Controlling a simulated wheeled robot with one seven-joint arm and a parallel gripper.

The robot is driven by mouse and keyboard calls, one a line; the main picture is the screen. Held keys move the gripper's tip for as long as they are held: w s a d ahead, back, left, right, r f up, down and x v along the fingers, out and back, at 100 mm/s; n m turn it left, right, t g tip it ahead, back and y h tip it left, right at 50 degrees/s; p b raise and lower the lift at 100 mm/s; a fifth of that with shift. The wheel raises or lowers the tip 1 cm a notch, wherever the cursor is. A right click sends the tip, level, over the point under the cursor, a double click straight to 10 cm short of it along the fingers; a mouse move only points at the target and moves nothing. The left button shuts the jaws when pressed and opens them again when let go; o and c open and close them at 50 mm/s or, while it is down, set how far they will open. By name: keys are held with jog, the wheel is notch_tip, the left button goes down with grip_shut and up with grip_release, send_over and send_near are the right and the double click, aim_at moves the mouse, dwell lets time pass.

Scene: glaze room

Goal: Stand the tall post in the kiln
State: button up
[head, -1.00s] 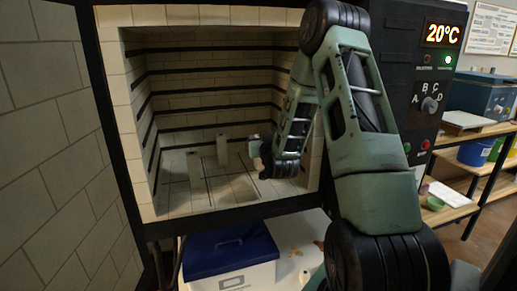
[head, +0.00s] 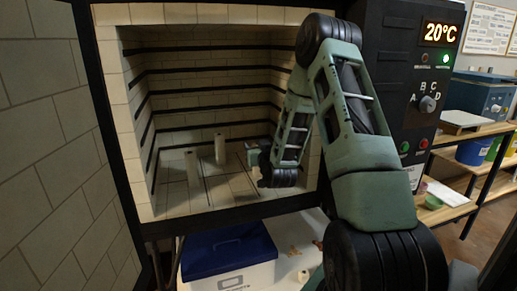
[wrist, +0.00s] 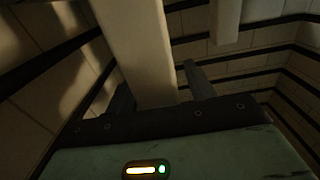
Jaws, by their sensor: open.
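My gripper (head: 254,155) is inside the kiln (head: 112,120), low over its floor at the right, with its fingers towards the left. In the wrist view my open gripper (wrist: 160,94) has a large pale post (wrist: 140,45) between its two fingers. The post looks closer to the left finger; whether it touches is too dark to tell. Its far end is cut off by the frame. In the head view only a small pale patch shows at the fingertips, so I cannot tell how this post stands.
Two pale posts stand on the kiln floor left of my gripper, one nearer (head: 191,166) and one farther back (head: 220,148). Another post (wrist: 227,18) shows in the wrist view. Kiln walls are close around. A blue-lidded box (head: 228,248) is below the opening.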

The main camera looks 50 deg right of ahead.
jog(key=p+v, duration=1)
jog(key=v, duration=0.2)
jog(key=shift+r, duration=0.1)
jog(key=shift+s, duration=0.1)
dwell(0.6)
